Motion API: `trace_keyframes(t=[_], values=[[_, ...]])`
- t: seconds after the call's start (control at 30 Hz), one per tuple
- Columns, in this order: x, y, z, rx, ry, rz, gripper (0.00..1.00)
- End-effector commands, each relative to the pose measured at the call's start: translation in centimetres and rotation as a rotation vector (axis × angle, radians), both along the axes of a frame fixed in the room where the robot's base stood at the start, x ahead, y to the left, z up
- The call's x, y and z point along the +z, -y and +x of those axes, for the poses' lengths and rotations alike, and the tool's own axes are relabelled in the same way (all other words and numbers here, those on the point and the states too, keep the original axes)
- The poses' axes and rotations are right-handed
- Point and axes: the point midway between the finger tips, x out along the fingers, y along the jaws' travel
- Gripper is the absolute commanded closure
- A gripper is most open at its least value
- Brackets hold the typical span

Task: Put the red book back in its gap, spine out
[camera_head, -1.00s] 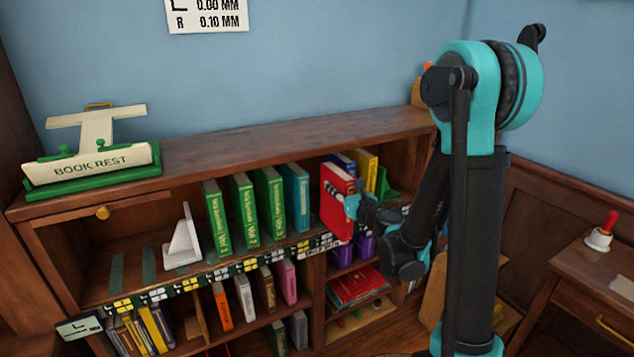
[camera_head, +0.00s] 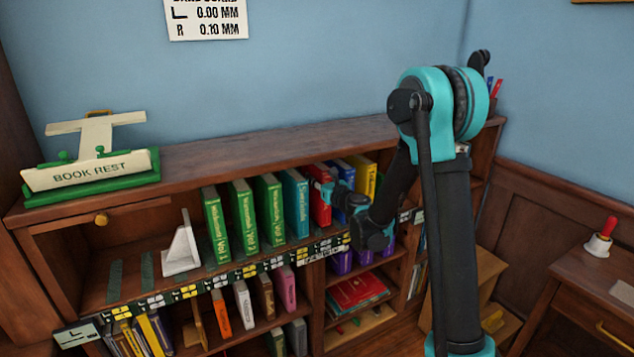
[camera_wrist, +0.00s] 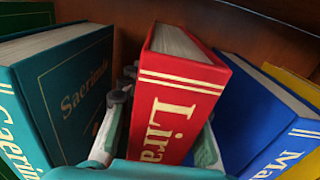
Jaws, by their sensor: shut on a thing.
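The red book (camera_head: 320,207) stands upright on the upper shelf, between a teal book (camera_head: 296,205) on its left and a blue book (camera_head: 344,180) on its right. In the wrist view the red book (camera_wrist: 175,100) shows its spine with gold lettering facing out toward me. My gripper (camera_head: 322,190) is shut on the red book, with one finger on each side of it. The wrist view shows the teal book (camera_wrist: 70,95) on the left and the blue book (camera_wrist: 255,115) on the right. How deep the red book sits is hard to tell.
Several green books (camera_head: 241,217) stand left of the teal book, and a yellow book (camera_head: 366,178) stands right of the blue one. A white bookend (camera_head: 182,250) is on the left of the shelf. A label strip (camera_head: 240,272) runs along the shelf edge.

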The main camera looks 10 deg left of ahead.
Motion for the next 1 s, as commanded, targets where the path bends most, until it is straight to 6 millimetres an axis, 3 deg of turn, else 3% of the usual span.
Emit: trace_keyframes(t=[0.13, 0.5, 0.53, 0.67, 0.7, 1.0], values=[[-1.3, 0.1, -0.2, 0.0, 0.0, 0.0, 1.0], [-1.6, 0.2, -0.2, 0.0, 0.0, 0.0, 1.0], [-1.7, 0.2, -0.2, 0.0, 0.0, 0.0, 0.67], [-1.7, 0.2, -0.2, 0.0, 0.0, 0.0, 0.51], [-1.6, 0.2, -0.2, 0.0, 0.0, 0.0, 0.47], [-1.5, 0.2, -0.2, 0.0, 0.0, 0.0, 0.47]])
